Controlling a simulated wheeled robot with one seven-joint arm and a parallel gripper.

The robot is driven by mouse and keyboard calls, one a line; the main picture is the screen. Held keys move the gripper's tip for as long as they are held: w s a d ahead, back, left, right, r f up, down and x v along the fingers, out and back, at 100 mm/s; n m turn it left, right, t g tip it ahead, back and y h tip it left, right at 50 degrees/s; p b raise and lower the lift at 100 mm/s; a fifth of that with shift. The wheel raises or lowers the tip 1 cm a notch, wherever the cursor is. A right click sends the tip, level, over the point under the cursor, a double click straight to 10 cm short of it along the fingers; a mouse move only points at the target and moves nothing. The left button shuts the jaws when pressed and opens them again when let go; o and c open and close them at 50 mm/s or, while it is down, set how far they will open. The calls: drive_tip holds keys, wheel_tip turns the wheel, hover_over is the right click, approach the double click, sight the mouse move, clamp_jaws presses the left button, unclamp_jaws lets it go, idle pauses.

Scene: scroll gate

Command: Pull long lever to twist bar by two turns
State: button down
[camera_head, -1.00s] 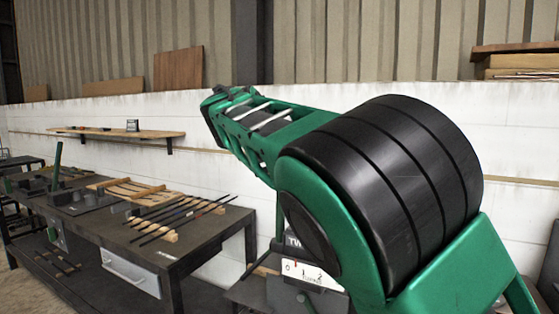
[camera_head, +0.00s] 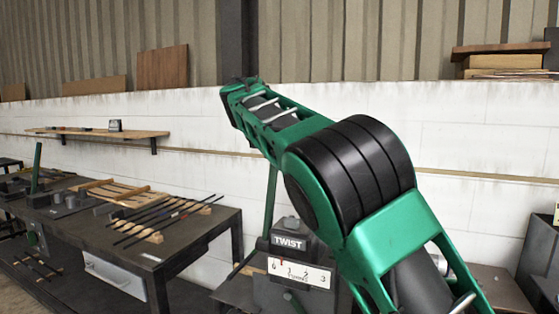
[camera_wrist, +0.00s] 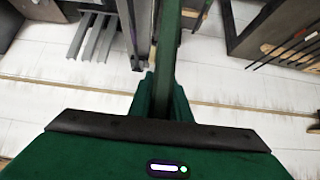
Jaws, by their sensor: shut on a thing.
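The long green lever (camera_head: 271,195) stands nearly upright beside the dark machine (camera_head: 290,245) labelled TWIST in the head view. Its upper end is hidden behind my arm. In the wrist view the green lever (camera_wrist: 168,45) runs up the picture from between my jaws. My gripper (camera_wrist: 163,95) is shut on the lever. My gripper is hidden in the head view. A white scale plate (camera_head: 300,273) with the numbers 0 to 3 is on the front of the machine; I cannot tell its reading. I cannot make out the bar being twisted.
A dark workbench (camera_head: 190,245) at left holds several rods on wooden racks (camera_head: 165,215). A wooden shelf (camera_head: 120,133) is on the white wall. Grey metal pieces (camera_wrist: 95,35) show at upper left in the wrist view. Dark furniture (camera_head: 540,250) stands at right.

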drive_tip(key=shift+w+r, duration=0.15)
drive_tip(key=shift+r, duration=0.05)
drive_tip(key=c, duration=1.6)
unclamp_jaws()
drive_tip(key=shift+f, duration=0.15)
drive_tip(key=shift+c, duration=0.2)
drive_tip(key=v, duration=1)
drive_tip(key=shift+a, duration=0.2)
